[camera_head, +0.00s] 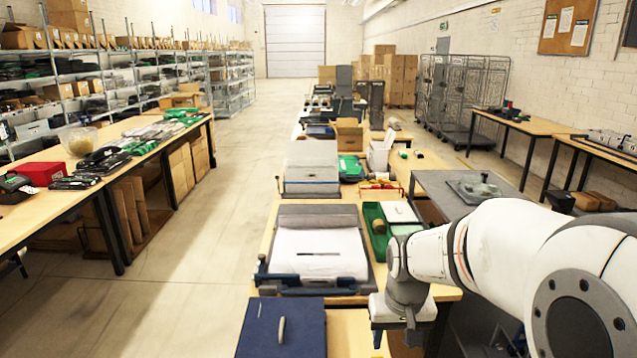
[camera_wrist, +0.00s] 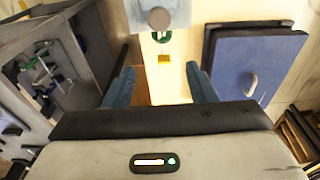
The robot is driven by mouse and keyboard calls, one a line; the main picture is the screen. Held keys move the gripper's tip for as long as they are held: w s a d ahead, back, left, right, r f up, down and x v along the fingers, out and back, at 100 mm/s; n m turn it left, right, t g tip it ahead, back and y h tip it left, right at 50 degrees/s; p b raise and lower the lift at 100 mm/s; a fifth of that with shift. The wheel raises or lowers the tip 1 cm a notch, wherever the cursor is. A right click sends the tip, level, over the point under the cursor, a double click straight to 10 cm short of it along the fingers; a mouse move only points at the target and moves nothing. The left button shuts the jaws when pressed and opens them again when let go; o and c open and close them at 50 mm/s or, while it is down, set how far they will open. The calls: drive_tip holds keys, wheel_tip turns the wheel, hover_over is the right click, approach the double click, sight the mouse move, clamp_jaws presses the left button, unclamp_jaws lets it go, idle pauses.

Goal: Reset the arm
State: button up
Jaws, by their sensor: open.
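My white arm reaches in from the right in the head view. My gripper (camera_head: 393,338) hangs from it beside the blue case, over the right part of the near wooden table. In the wrist view, the two blue fingers of my gripper (camera_wrist: 160,74) stand wide apart. Nothing is held between them; bare pale tabletop shows in the gap. A small yellow piece (camera_wrist: 165,58) and a green ring-shaped item (camera_wrist: 161,37) lie beyond the fingertips.
A dark blue case (camera_head: 283,328) with a pale handle lies left of my gripper. Behind it are a grey tray with a white sheet (camera_head: 318,254) and a green bin (camera_head: 376,232). A grey table (camera_head: 440,187) stands right. The left aisle is clear.

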drive_tip(key=s+r, duration=0.2)
drive_tip(key=s, duration=0.4)
drive_tip(key=s+r+t, duration=0.1)
drive_tip(key=s+r, duration=0.1)
drive_tip(key=s, duration=0.5)
drive_tip(key=shift+s+r+t, duration=0.3)
drive_tip(key=shift+r, duration=0.1)
drive_tip(key=shift+d, duration=0.1)
idle(1.0)
